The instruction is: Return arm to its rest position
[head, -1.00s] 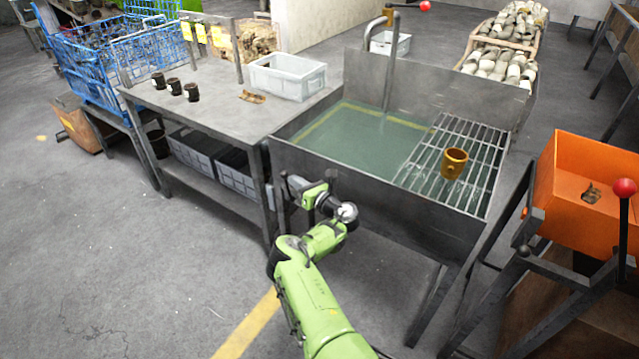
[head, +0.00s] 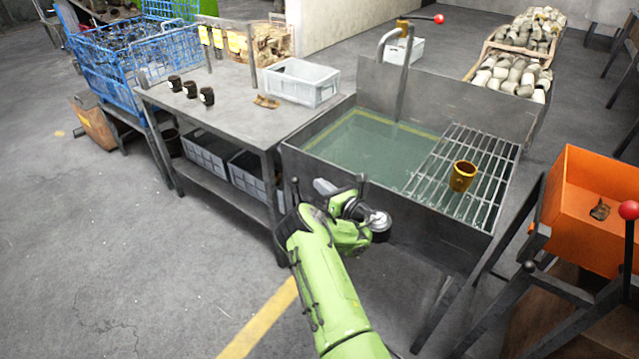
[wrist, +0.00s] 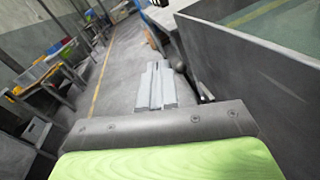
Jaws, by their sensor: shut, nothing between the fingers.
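My green arm reaches up from the bottom of the head view and is folded in front of the sink's front wall. My gripper shows in the wrist view (wrist: 156,86) as two grey fingers lying together, shut and empty. It is over the open floor beside the sink (wrist: 240,70), touching nothing that I can see.
A brass-coloured cup (head: 462,176) stands on the sink's grate (head: 440,190). The steel table (head: 225,115) holds dark cups (head: 190,89) and a grey crate (head: 300,82). An orange bin (head: 590,220) is at right.

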